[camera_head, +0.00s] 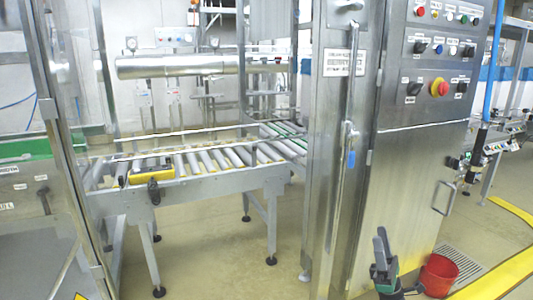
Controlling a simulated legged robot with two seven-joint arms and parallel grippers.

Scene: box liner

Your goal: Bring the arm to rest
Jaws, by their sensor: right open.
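My right gripper (382,252) shows at the bottom edge of the head view, right of the middle. It is dark grey and points upward, with its jaws open and nothing seen between them. It appears in front of the lower part of the steel cabinet, just left of a red bucket. Most of my right arm is outside the picture. My left gripper is not in view.
A tall steel cabinet (415,160) with buttons and a red-yellow knob (439,87) stands behind the gripper. A red bucket (438,275) sits on the floor beside a drain grate (461,263). A roller conveyor (190,165) stands at left-centre, with bare floor in front.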

